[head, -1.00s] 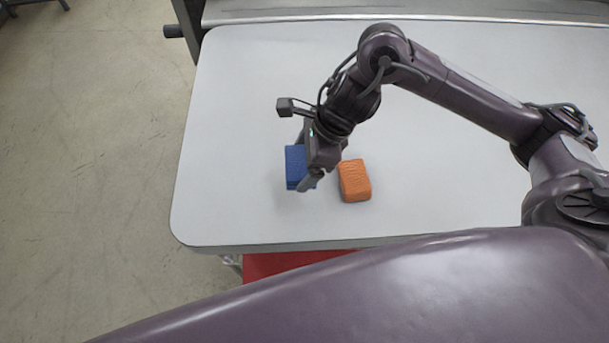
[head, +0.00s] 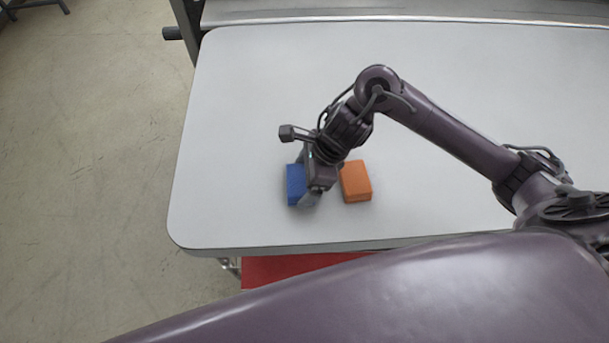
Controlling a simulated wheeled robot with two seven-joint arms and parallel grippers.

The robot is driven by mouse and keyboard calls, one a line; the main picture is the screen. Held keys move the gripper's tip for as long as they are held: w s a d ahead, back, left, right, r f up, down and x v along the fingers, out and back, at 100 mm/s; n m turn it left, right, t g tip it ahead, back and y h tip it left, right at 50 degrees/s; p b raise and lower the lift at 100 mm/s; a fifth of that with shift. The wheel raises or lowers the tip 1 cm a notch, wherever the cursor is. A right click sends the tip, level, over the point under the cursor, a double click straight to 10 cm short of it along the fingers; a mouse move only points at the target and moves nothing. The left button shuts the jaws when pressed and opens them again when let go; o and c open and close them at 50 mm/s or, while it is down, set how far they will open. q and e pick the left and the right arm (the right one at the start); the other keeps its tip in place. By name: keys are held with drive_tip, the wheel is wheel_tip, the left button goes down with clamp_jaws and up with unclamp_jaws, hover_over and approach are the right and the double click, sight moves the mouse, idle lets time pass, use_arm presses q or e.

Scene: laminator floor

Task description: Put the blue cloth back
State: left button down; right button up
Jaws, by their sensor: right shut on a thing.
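The blue cloth (head: 295,184) is a small folded block on the white table near its front left part. My right gripper (head: 308,198) reaches down over it from the right and is shut on it. The gripper hides the cloth's right part. I cannot tell whether the cloth touches the table or hangs just above it. My left gripper is not in view.
An orange folded cloth (head: 356,181) lies on the table (head: 240,110) just right of the gripper. A red surface (head: 300,268) shows below the table's front edge. A grey machine (head: 400,10) borders the table at the back. The table's left part is clear.

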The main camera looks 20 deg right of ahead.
drive_tip(key=o, duration=0.8)
drive_tip(key=shift+f, duration=0.1)
drive_tip(key=shift+r+p, duration=0.35)
drive_tip(key=shift+p, duration=0.1)
drive_tip(key=v, duration=1.1)
drive_tip(key=shift+d+r, duration=0.2)
drive_tip(key=shift+r, duration=0.15)
drive_tip(key=shift+s, duration=0.15)
